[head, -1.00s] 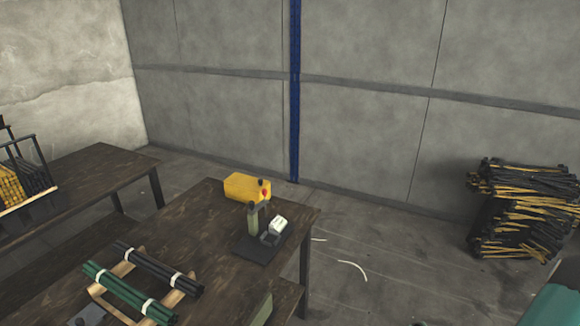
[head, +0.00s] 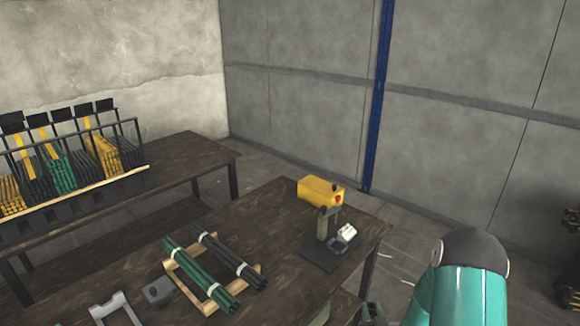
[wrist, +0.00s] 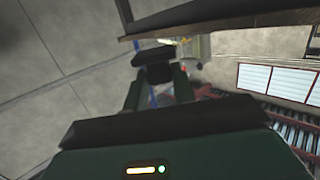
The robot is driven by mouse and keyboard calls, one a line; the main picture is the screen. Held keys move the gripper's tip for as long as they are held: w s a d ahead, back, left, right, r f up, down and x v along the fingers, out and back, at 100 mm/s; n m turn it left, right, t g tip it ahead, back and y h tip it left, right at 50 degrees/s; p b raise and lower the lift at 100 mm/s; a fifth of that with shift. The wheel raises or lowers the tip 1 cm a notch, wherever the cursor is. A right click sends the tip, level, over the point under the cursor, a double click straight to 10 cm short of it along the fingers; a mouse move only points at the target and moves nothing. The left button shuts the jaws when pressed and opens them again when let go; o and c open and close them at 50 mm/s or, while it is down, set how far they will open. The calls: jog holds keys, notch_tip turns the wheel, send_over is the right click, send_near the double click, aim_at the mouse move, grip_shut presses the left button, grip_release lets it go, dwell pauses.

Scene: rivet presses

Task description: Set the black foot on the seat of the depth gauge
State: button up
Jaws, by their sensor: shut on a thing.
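My gripper (wrist: 157,80) shows in the wrist view, its two dark green fingers shut on a small black piece (wrist: 160,72), which looks like the black foot. A dark bar lies across the finger ends, and I cannot tell if it belongs to the piece. In the head view, a device on a dark base plate (head: 318,258) stands near the table's far right corner. It has an olive post (head: 324,226) with a black top and a white-faced block (head: 347,232). I cannot tell surely whether this is the depth gauge. Its seat is not clear. My gripper is apart from it.
A yellow case (head: 318,190) with a red knob stands behind the device. A wooden rack (head: 208,305) with green and black rod bundles, a grey block (head: 157,291) and a grey bracket (head: 112,310) are nearer. A second table (head: 190,158) carries filled bins. Bare tabletop lies between.

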jog(key=w+a, duration=0.1)
jog(key=a, duration=0.8)
jog(key=shift+w+f, duration=0.25)
jog(key=shift+s+a, duration=0.1)
